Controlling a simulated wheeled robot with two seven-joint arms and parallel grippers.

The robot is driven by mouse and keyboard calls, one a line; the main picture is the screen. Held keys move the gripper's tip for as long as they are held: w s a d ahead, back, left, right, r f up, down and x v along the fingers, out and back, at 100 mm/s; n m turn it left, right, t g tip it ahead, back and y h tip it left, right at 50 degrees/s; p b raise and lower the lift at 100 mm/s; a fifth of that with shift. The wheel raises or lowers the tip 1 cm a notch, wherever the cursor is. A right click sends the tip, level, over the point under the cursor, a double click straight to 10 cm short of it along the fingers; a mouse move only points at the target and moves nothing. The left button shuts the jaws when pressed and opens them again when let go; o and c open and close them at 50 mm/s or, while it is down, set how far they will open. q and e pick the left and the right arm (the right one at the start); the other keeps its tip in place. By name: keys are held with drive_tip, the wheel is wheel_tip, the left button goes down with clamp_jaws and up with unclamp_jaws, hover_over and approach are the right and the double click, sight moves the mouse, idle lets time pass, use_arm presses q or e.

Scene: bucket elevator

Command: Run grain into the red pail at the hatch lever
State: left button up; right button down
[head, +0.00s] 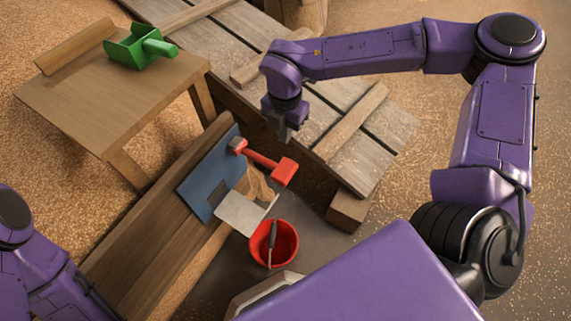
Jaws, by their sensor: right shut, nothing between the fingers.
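The red hatch lever (262,158) sits on the blue panel (205,178) of the wooden chute, its block-shaped end towards the right. A grey metal spout or plate (240,212) lies below it. The red pail (282,246) stands upright on the dark floor just below the plate, with a grey handle across its opening; I cannot tell what is inside. My right gripper (285,137) is shut and empty, pointing down above and to the right of the lever, apparently apart from it. My left gripper is out of view; only part of that arm shows at the lower left.
A wooden table (120,95) at the upper left holds a green scoop (138,48). A plank platform (345,130) lies behind the lever. Loose grain (60,150) covers much of the floor. A wooden trough (145,235) runs to the lower left.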

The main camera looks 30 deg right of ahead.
sight(284, 170)
use_arm(q)
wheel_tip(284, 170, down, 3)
drive_tip(key=b, duration=0.2)
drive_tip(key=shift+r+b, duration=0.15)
drive_tip(key=shift+b, duration=0.2)
use_arm(e)
wheel_tip(284, 170, down, 14)
drive_tip(key=shift+f, duration=0.1)
drive_tip(key=shift+a, duration=0.1)
